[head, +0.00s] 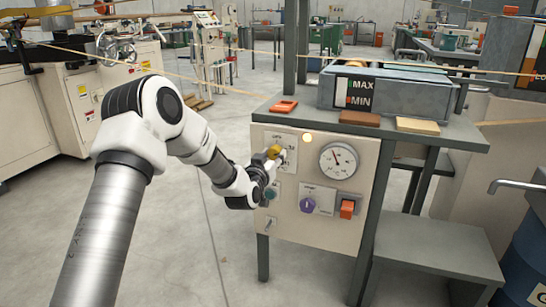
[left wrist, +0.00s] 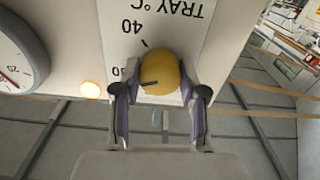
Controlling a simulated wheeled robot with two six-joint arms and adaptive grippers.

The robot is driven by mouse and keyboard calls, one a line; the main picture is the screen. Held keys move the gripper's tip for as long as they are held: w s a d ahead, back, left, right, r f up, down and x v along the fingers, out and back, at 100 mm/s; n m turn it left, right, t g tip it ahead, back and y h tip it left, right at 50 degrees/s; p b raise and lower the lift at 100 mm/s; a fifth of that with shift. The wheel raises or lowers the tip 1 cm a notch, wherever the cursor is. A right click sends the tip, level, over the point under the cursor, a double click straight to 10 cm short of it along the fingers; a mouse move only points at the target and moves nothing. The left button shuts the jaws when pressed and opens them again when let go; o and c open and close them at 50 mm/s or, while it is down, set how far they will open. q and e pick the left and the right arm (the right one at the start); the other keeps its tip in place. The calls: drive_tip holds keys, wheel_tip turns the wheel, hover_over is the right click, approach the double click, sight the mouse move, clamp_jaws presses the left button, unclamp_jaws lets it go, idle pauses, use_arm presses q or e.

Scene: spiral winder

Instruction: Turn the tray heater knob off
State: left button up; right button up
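The yellow tray heater knob (head: 273,152) sits on the upper left of the cream control panel (head: 320,226). In the left wrist view the knob (left wrist: 160,72) is under a dial marked "TRAY °C", seen upside down, with 40 and a partly covered lower number. A dark pointer line on it points left in that view. My left gripper (head: 268,160) is at the panel, and its fingertips (left wrist: 160,78) stand on both sides of the knob, seemingly against it. An indicator lamp (head: 307,137) beside the dial glows orange. My right gripper is not in view.
The panel also holds a round gauge (head: 338,161), a purple knob (head: 307,205) and an orange-red switch (head: 347,208). A grey tank (head: 400,97) stands on the shelf above. A grey step (head: 437,245) is at the lower right. Floor left of the panel is clear.

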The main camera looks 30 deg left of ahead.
use_arm(q)
drive_tip(key=shift+n, duration=0.3)
drive_tip(key=n, duration=0.2)
drive_tip(key=shift+n, duration=0.3)
drive_tip(key=n, duration=0.3)
drive_tip(key=shift+n, duration=0.3)
drive_tip(key=n, duration=0.3)
drive_tip(key=shift+n, duration=0.3)
drive_tip(key=shift+n+b, duration=0.35)
drive_tip(key=shift+n, duration=1.55)
drive_tip(key=o, duration=1.1)
drive_tip(key=shift+o, duration=0.2)
drive_tip(key=shift+s, duration=0.1)
